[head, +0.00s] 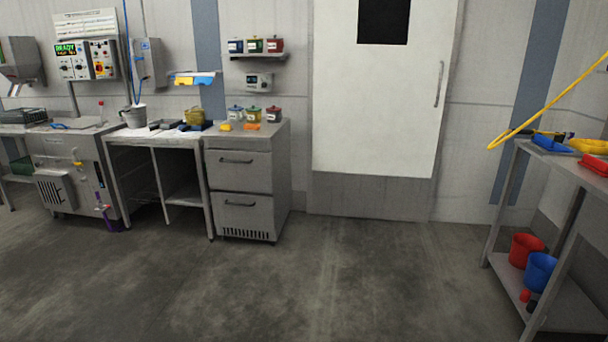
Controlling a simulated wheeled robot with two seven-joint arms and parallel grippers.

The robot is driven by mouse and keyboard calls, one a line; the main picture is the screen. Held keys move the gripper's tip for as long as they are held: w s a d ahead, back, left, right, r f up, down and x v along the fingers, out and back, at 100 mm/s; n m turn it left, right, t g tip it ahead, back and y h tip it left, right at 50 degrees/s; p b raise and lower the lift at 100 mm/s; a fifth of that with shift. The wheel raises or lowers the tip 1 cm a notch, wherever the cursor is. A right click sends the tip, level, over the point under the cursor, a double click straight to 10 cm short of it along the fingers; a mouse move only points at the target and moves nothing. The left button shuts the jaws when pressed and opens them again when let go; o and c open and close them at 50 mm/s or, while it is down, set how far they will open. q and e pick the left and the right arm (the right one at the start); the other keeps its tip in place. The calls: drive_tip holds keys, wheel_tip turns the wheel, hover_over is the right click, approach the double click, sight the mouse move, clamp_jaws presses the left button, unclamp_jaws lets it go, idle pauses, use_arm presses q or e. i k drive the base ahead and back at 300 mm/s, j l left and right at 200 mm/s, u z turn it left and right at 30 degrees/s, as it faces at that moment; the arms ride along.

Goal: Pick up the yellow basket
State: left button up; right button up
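A small yellow container (194,116), which looks like the yellow basket, stands far off at the right end of the steel table (146,134) along the back wall. It is small in the picture, and I cannot tell what is inside. A dark item sits right beside it. Neither of my grippers is in view.
A steel drawer cabinet (239,190) with several small jars adjoins the table on its right. A washing machine (72,175) stands to the left. A white door (375,120) is behind. A shelf rack (570,305) with red and blue buckets stands at right. The floor between is clear.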

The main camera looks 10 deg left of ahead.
sight(191, 120)
drive_tip(key=i+j+u, duration=0.1)
drive_tip(key=i+u, duration=0.3)
drive_tip(key=i, duration=0.2)
drive_tip(key=i+u, duration=0.4)
drive_tip(key=i, duration=0.2)
drive_tip(key=i+l+u, duration=0.4)
drive_tip(key=i, duration=0.2)
drive_tip(key=i+j, duration=0.2)
drive_tip(key=i, duration=0.35)
drive_tip(key=i+j, duration=0.25)
drive_tip(key=i, duration=0.25)
drive_tip(key=i+j+z, duration=0.1)
drive_tip(key=i, duration=0.45)
drive_tip(key=i+j+z, duration=0.15)
drive_tip(key=i+j, duration=0.15)
drive_tip(key=j, duration=0.1)
